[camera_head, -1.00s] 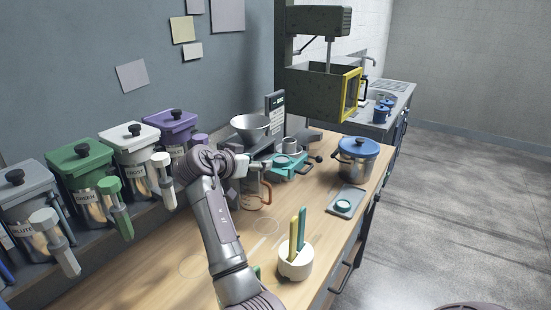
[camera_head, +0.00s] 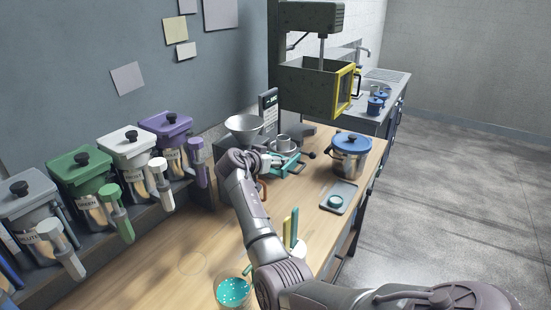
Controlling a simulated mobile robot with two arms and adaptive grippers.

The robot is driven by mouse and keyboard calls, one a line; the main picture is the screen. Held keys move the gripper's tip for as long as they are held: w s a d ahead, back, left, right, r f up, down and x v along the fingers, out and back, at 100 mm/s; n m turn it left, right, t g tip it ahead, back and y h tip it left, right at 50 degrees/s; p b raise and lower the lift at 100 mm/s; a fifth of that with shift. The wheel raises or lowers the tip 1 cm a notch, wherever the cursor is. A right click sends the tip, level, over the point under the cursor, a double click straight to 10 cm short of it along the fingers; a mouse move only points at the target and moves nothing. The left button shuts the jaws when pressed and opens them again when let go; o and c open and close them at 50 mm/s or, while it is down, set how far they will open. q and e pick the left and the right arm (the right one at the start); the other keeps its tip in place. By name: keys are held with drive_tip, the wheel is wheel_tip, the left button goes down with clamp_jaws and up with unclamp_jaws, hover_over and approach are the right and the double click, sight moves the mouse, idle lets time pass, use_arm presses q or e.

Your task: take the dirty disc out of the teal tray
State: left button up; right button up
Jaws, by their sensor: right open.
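The teal tray (camera_head: 294,166) is on the wooden counter beside the scale, with a dark-tipped handle at its right. My right gripper (camera_head: 278,161) is at the tray's left side, and its light fingertips overlap the tray in the picture. It is open. I cannot tell whether it touches the tray. I cannot make out the dirty disc; the gripper and arm hide part of the tray. My left gripper is not in view.
A funnel (camera_head: 243,128) is behind. A cup with teal contents (camera_head: 233,292) is in front. Lidded canisters line the left.

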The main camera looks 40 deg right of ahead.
drive_tip(key=shift+a, duration=0.15)
drive_tip(key=shift+c, duration=0.5)
drive_tip(key=c, duration=0.3)
drive_tip(key=shift+r, duration=0.2)
